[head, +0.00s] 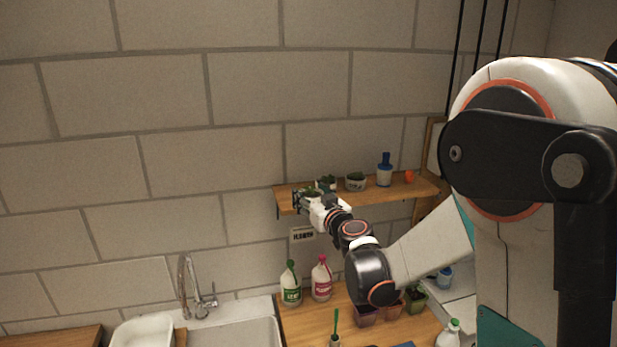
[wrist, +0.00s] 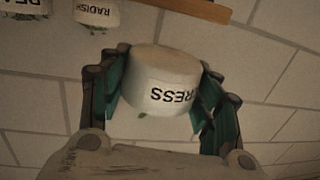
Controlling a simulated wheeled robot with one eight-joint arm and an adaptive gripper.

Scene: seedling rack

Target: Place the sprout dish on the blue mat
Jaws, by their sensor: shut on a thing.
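A round white sprout dish (wrist: 160,80) is between my gripper's fingers (wrist: 163,66) in the wrist view, which shut on its sides. Its label is partly cut off and reads "RESS", upside down; a bit of green shows at its lower edge. In the head view my gripper (head: 309,199) holds the dish at the left end of the wall shelf, with green sprouts showing on top. Whether the dish touches the shelf I cannot tell. A sliver of blue (head: 404,345) at the bottom edge of the head view may be the blue mat; most of it is out of frame.
The wooden shelf (head: 398,194) carries two more dishes (head: 327,184) (head: 356,182), a blue-topped bottle (head: 384,170) and an orange item (head: 409,177). Below on the counter stand a green-capped bottle (head: 291,285), a pink-capped bottle (head: 321,280) and several pots. A sink (head: 235,332) lies left.

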